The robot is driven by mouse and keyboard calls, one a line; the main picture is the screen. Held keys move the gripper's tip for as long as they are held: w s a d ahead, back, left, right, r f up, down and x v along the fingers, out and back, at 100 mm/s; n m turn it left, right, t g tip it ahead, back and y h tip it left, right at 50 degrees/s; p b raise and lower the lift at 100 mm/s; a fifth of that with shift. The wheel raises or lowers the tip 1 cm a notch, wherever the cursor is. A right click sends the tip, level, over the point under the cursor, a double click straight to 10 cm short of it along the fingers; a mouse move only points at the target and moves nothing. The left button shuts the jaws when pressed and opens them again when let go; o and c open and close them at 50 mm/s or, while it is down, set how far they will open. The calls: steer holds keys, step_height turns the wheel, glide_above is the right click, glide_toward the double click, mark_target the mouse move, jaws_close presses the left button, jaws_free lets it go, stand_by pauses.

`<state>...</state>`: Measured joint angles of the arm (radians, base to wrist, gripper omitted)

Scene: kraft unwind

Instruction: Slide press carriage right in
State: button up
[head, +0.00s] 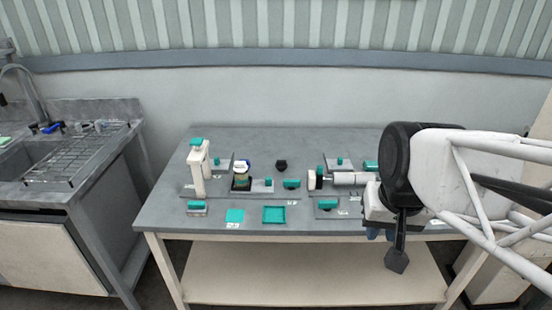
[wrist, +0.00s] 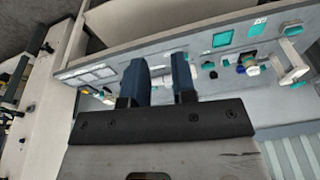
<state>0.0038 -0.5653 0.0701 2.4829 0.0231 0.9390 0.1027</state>
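A white upright press (head: 198,172) with a teal top stands at the left of the grey table; it also shows at the right of the wrist view (wrist: 294,66). Small teal-topped blocks stand by it, one behind (head: 217,161) and one to its right (head: 262,185). I cannot tell for sure which of these is the press carriage. My gripper (wrist: 160,64) has two blue fingers with a clear gap between them and nothing held. It is over the table's right front edge, far right of the press.
A horizontal white roller (head: 350,178) with teal-handled parts is right of centre on the table (head: 165,213). A teal tray (head: 274,214) and a flat teal square (head: 234,215) lie at the front. A sink counter (head: 95,112) is at left. My arm hides the table's right end.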

steer(key=w+m, duration=0.1)
steer(key=w, duration=0.3)
steer(key=w+a+m, duration=0.1)
steer(key=w, duration=0.3)
steer(key=w+a+r+m+y, duration=0.1)
steer(key=w, duration=0.3)
steer(key=shift+w+a+m+g, duration=0.15)
steer(key=shift+w+m+g, duration=0.15)
steer(key=shift+w+m, duration=0.1)
jaws_close()
steer(key=w+a+f+m+y, duration=0.1)
steer(key=w+a+f+m, duration=0.2)
steer(key=w, duration=0.9)
steer(key=w+a+f+m+g+y, duration=0.1)
steer(key=w+a+f+m, duration=0.2)
steer(key=w+f, duration=0.6)
steer(key=w+a+f+m+y, duration=0.1)
steer(key=w+a+f+m, duration=0.2)
steer(key=w, duration=1.4)
step_height(320, 180, down, 4)
steer(key=m, duration=0.3)
steer(key=shift+r+m+g, duration=0.15)
steer(key=shift+m+g, duration=0.25)
